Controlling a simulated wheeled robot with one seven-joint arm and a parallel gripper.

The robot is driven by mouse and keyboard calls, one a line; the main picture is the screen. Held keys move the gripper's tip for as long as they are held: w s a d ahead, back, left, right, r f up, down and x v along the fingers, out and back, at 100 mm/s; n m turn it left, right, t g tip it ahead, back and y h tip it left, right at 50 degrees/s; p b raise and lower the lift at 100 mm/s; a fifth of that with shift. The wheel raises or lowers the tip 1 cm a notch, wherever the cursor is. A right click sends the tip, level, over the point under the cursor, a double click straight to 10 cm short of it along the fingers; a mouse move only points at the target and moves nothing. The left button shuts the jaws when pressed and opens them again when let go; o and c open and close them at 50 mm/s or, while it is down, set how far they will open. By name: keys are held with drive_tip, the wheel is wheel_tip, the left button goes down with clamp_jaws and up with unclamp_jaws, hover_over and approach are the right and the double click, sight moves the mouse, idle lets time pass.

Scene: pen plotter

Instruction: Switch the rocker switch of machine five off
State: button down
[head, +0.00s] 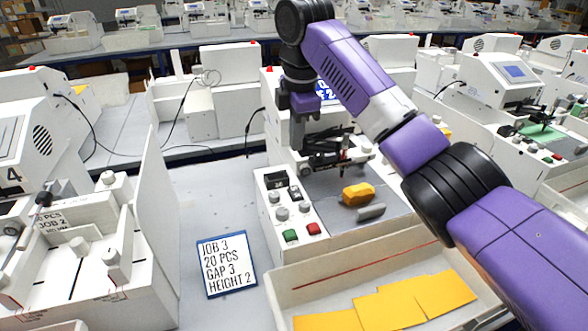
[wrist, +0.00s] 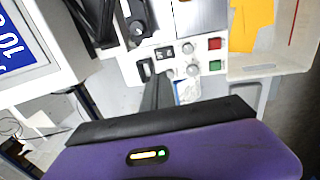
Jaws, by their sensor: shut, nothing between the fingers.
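The pen plotter (head: 335,215) in the middle of the head view carries a control panel with knobs, a green button (head: 290,236) and a red button (head: 314,229). Its number is not readable, with my arm partly in front. In the wrist view, a dark rocker-like switch (wrist: 145,70) sits at the panel's left end; its on or off position is too small to tell. My gripper (wrist: 157,82) is shut and empty, its tips beside that switch; contact cannot be told. In the head view my gripper (head: 298,142) points down behind the panel.
A job card (head: 226,264) lies on the table left of the plotter. A tray (head: 282,305) with yellow sheets (head: 385,305) stands in front. A machine marked 4 (head: 20,130) is at the left.

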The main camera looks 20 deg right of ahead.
drive_tip(key=p, duration=0.2)
approach(294, 193)
drive_tip(key=f, duration=0.1)
drive_tip(key=w+f, duration=0.1)
drive_tip(key=f, duration=0.1)
drive_tip(key=w+f, duration=0.1)
drive_tip(key=f, duration=0.1)
drive_tip(key=shift+w+d, duration=0.1)
drive_tip(key=shift+w, duration=0.1)
drive_tip(key=shift+w+f, duration=0.15)
drive_tip(key=shift+f, duration=0.6)
drive_tip(key=shift+w+f, duration=0.15)
drive_tip(key=shift+f, duration=0.15)
drive_tip(key=shift+s+p, duration=0.25)
drive_tip(key=shift+p, duration=0.2)
drive_tip(key=shift+s+p, duration=0.65)
drive_tip(key=shift+p, duration=0.2)
drive_tip(key=shift+r, duration=0.1)
